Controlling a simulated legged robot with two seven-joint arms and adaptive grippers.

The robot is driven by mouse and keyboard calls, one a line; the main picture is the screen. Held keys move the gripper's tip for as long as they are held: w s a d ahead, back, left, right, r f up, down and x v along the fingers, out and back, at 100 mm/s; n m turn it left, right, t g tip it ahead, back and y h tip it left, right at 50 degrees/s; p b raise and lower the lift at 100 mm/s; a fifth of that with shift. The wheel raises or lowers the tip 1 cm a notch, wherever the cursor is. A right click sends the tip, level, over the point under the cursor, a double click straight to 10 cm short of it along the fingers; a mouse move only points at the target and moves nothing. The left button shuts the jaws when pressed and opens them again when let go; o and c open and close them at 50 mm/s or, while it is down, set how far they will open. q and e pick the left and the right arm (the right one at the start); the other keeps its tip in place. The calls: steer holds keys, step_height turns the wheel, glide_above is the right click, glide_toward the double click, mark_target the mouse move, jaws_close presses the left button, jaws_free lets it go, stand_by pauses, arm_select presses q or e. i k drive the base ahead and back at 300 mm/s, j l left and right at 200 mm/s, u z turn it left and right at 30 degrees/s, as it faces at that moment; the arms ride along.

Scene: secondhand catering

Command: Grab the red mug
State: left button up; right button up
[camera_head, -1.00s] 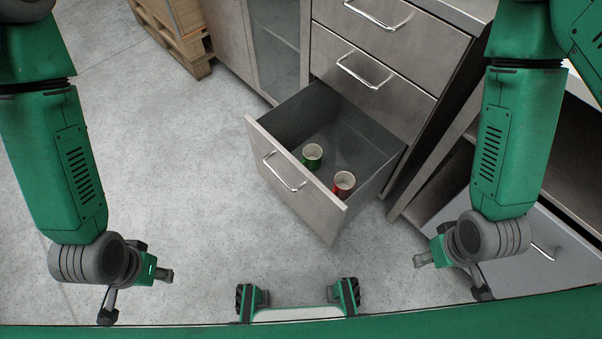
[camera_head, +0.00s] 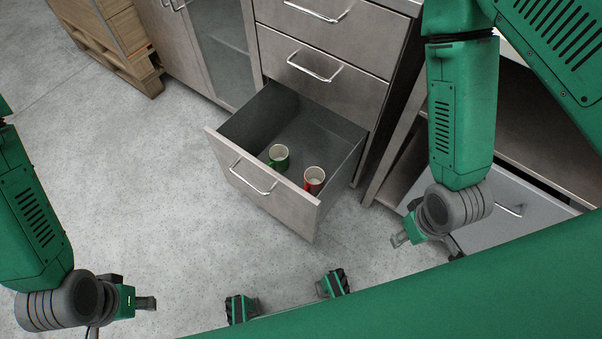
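The red mug (camera_head: 314,180) stands upright in the open drawer (camera_head: 232,178), near its front right corner, with its handle toward the drawer front. A green mug (camera_head: 279,157) stands in the same drawer, to the left of and behind the red one. My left gripper (camera_head: 122,318) is at the bottom left, its fingers spread and empty, well away from the drawer. My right gripper (camera_head: 427,248) is to the right of the drawer, apart from the red mug; its fingers look spread with nothing between them.
Closed drawers (camera_head: 322,65) stand above the open one in the steel cabinet. Wooden pallets (camera_head: 115,55) are at the top left. A steel table (camera_head: 520,130) with a lower drawer (camera_head: 500,207) is on the right, close behind my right arm. The floor left of the drawer is clear.

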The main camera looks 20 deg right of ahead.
mark_target(314, 176)
steer(key=j+z, duration=0.1)
steer(key=z, duration=1.65)
steer(key=j+z, duration=0.45)
steer(key=k+j+z, duration=0.1)
steer(key=j+z, duration=0.35)
steer(key=k+j+z, duration=0.1)
steer(key=j+z, duration=0.15)
steer(key=z, duration=0.2)
steer(key=k+j+z, duration=0.2)
steer(key=z, duration=0.25)
steer(key=k+j+z, duration=0.25)
steer(key=k+j, duration=0.7)
steer(key=i+l, duration=0.3)
steer(key=i, duration=0.05)
